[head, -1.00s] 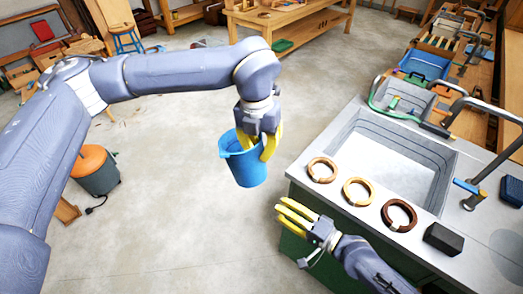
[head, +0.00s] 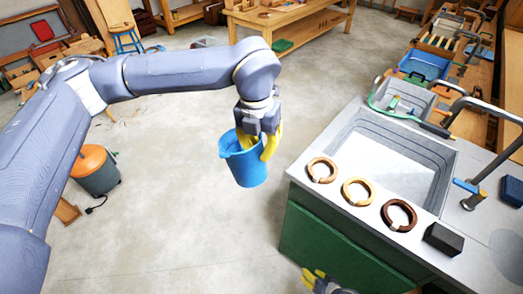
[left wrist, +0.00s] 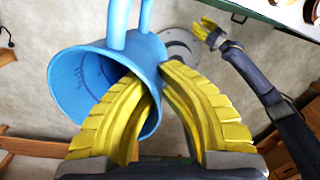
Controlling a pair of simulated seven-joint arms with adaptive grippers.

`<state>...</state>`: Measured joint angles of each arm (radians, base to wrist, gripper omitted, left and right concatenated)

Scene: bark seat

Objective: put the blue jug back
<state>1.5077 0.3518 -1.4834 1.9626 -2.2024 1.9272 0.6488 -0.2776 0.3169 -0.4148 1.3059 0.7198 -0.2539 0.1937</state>
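The blue jug (head: 245,168) hangs in the air over the bare floor, left of the sink counter. My left gripper (head: 268,148) is shut on its wall at the rim. In the left wrist view the yellow fingers (left wrist: 160,80) close on the jug (left wrist: 75,85), one finger over its open mouth and the other outside. Its handle points to the top of that view. My right gripper (head: 313,276) is low at the bottom edge of the head view, apart from the jug. It shows in the left wrist view (left wrist: 204,31) with its fingers apart and nothing between them.
The sink counter (head: 300,172) stands at right, with a light, a yellowish and a dark ring (head: 398,214), a black block (head: 444,239) and the sink (head: 385,165). An orange-lidded bin (head: 93,172) stands at left. The floor between is clear.

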